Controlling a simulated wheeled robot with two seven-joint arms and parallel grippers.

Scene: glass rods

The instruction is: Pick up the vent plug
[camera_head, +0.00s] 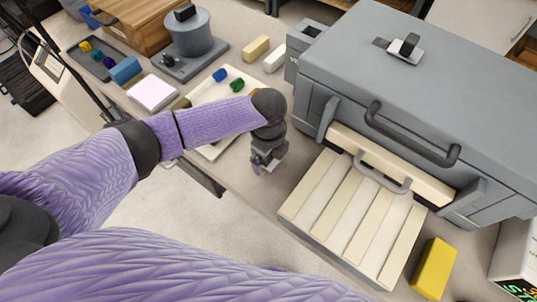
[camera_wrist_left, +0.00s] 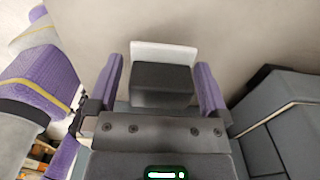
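My left gripper (camera_head: 263,163) points down over the bench, left of the kiln's slatted front shelf. In the left wrist view its two purple fingers (camera_wrist_left: 159,82) stand wide apart. A dark grey block with a white plate behind it (camera_wrist_left: 163,85) shows between them, perhaps the vent plug. A thin gap shows at the left finger, and the block comes close to or meets the right one. I see no clear grip. In the head view the gripper mostly hides this block. My right gripper is out of view.
A grey kiln (camera_head: 440,75) with a dark handle fills the right side. A yellow block (camera_head: 434,268) lies beside its shelf. Cream (camera_head: 256,47) and white (camera_head: 274,60) blocks lie behind. A pale tray (camera_head: 205,98) with blue and green pieces sits partly under my left arm.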

